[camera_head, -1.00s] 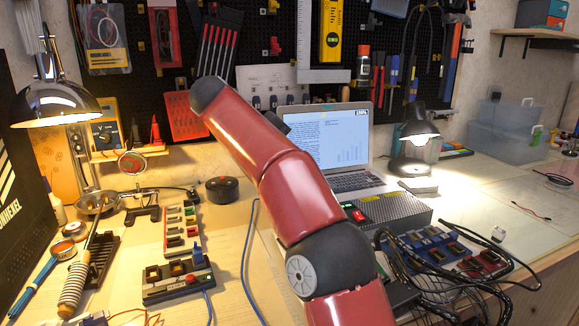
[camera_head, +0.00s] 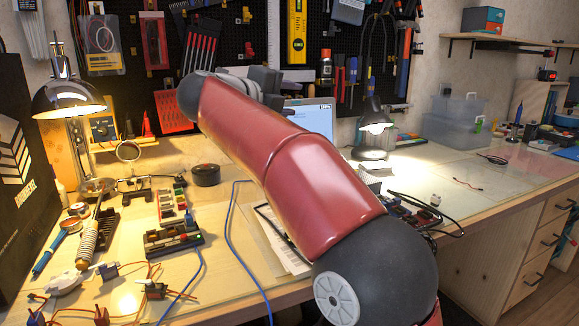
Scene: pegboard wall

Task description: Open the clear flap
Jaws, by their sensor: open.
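I cannot make out a clear flap for certain. Clear plastic boxes (camera_head: 452,122) stand at the back right of the bench, apart from my arm. My red arm reaches up and left across the middle of the head view. Grey parts of my wrist show behind its far end, in front of the pegboard, but no fingers can be seen. My arm covers most of the laptop (camera_head: 318,118) and part of the bench behind it.
A lit lamp (camera_head: 70,98) stands at the left and another (camera_head: 376,128) behind my arm. A switch panel (camera_head: 172,240), a soldering iron (camera_head: 88,245) and loose wires lie front left. The bench (camera_head: 470,180) is mostly clear at the right, above drawers (camera_head: 545,240).

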